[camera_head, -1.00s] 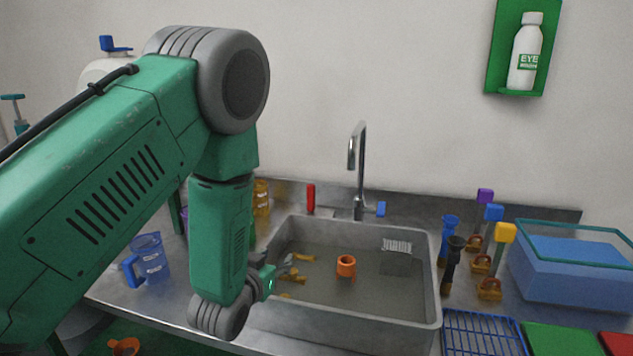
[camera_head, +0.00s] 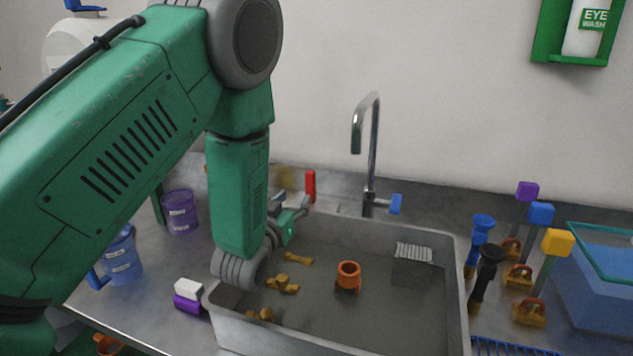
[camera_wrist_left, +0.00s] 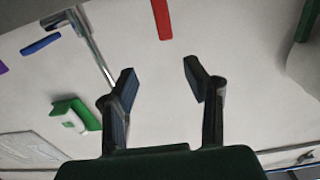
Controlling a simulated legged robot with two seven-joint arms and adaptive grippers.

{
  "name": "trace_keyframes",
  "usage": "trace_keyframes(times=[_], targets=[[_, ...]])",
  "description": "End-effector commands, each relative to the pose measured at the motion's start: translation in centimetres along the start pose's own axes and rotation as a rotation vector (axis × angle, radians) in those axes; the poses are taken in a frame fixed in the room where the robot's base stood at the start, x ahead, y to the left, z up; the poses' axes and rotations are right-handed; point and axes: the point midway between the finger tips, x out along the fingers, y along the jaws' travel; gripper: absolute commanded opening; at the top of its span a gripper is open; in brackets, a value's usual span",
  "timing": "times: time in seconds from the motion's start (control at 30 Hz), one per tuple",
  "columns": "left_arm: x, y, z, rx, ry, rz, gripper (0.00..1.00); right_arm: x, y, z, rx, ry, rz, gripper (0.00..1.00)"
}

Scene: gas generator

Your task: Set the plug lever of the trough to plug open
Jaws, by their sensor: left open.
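The trough (camera_head: 457,300) is a grey sink basin in the middle of the head view. A red upright lever (camera_head: 310,185) stands behind its back left rim, and I take it for the plug lever. It also shows at the top of the left wrist view (camera_wrist_left: 162,18). My left gripper (camera_head: 292,204) is open and empty over the trough's back left corner, just in front of the red lever and apart from it. In the left wrist view the lever lies beyond the gap between the fingertips (camera_wrist_left: 160,76). My right gripper is out of view.
A tap (camera_head: 372,150) with a blue handle (camera_head: 396,204) stands right of the lever. An orange fitting (camera_head: 348,275) and several yellow pieces (camera_head: 298,258) lie in the trough. Jugs (camera_head: 122,258) stand left, and coloured-topped tools (camera_head: 557,243) and a blue bin (camera_head: 605,290) right.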

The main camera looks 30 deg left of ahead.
Motion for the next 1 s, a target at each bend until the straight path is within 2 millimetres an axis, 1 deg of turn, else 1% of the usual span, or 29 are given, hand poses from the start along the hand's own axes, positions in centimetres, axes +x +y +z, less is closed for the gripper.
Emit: trace_keyframes(times=[0.03,0.17,0.27,0.5,0.7,0.83,1.0], targets=[[0.3,-0.2,0.3,-0.002,0.001,-0.002,0.41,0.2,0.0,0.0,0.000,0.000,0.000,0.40],[1.6,-0.4,0.1,-0.004,0.003,-0.002,0.41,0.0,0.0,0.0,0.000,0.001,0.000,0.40],[3.4,-0.5,0.1,-0.005,0.004,-0.001,0.41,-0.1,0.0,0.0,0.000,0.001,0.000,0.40],[8.7,-0.3,0.1,-0.002,0.004,-0.001,0.41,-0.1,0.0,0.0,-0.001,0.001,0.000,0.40],[12.0,-0.1,0.1,0.000,0.004,-0.001,0.41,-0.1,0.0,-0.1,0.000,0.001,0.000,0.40],[13.2,-0.3,0.1,-0.002,0.001,-0.002,0.41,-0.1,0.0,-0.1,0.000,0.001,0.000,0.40],[13.8,-0.4,0.2,-0.003,0.000,-0.002,0.41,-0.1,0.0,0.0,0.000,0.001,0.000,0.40]])
